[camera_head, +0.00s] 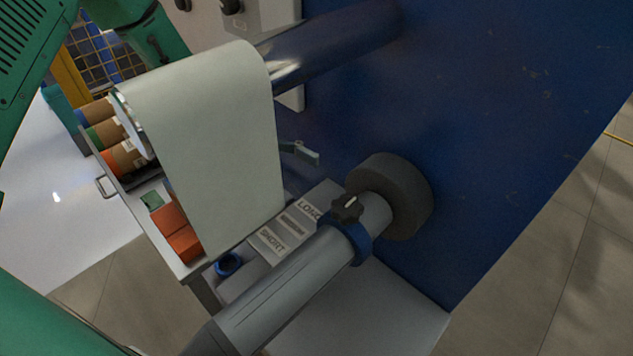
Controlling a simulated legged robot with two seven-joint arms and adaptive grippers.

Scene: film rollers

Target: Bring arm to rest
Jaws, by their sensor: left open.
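My green left arm (30,45) comes in at the top left, and a darker link of it runs down behind the film roll. My left gripper (302,152) is mostly hidden behind the hanging film; what looks like its grey-green finger shows past the film's right edge, in front of the blue wall. It is open, and I see nothing held in it. A green part of my own body (50,320) fills the bottom left corner. My right gripper is not in view.
Pale film (215,150) hangs from the upper shiny roller (325,50). A lower grey roller (295,290) with a blue collar (358,243) juts from the blue wall (490,120). A cart with coloured rolls (110,135) and orange boxes (178,232) stands at left.

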